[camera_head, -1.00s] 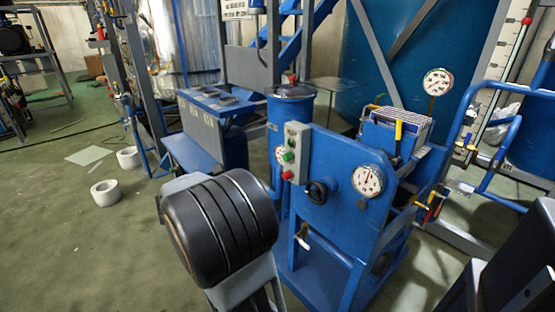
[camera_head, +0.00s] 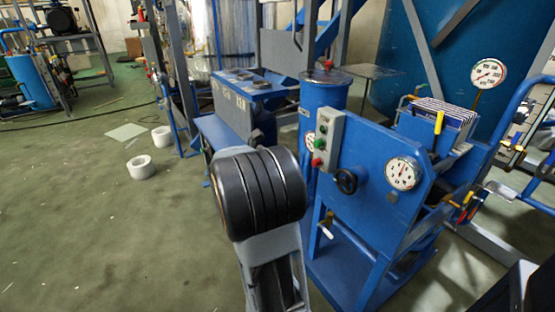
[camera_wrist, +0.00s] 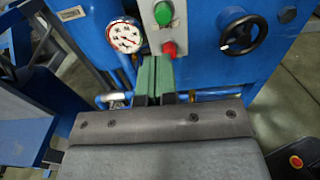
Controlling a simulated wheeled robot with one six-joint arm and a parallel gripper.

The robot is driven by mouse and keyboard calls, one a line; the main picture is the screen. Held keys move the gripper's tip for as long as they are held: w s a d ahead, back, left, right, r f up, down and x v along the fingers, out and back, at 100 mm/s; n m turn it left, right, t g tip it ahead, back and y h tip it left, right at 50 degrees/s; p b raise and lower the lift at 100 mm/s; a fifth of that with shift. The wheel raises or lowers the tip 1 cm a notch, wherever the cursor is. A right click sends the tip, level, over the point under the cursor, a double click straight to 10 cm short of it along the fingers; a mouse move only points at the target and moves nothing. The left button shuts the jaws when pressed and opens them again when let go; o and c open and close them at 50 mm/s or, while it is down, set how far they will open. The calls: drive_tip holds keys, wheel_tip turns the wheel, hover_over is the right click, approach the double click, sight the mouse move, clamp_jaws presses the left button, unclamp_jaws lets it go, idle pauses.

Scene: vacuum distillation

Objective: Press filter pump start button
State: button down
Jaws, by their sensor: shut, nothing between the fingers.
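The filter pump (camera_head: 375,200) is a blue frame with a grey button box on its left edge. The box carries a green button (camera_head: 319,144) above a red button (camera_head: 317,162). In the wrist view the green button (camera_wrist: 163,13) is at the top and the red button (camera_wrist: 169,48) sits below it. My gripper (camera_wrist: 154,62) is shut and empty, its green fingertips just below and left of the red button in the picture. I cannot tell whether they touch the box. In the head view my arm hides the gripper.
A pressure gauge (camera_wrist: 125,36) and a black handwheel (camera_wrist: 241,31) flank the button box. A second gauge (camera_head: 403,173) is on the pump's front. White rolls (camera_head: 141,167) lie on the floor at left. Open green floor (camera_head: 75,240) spans the left side.

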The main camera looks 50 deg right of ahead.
sight(314, 143)
drive_tip(key=b+x, duration=0.2)
drive_tip(key=x, duration=0.8)
drive_tip(key=shift+b, duration=0.35)
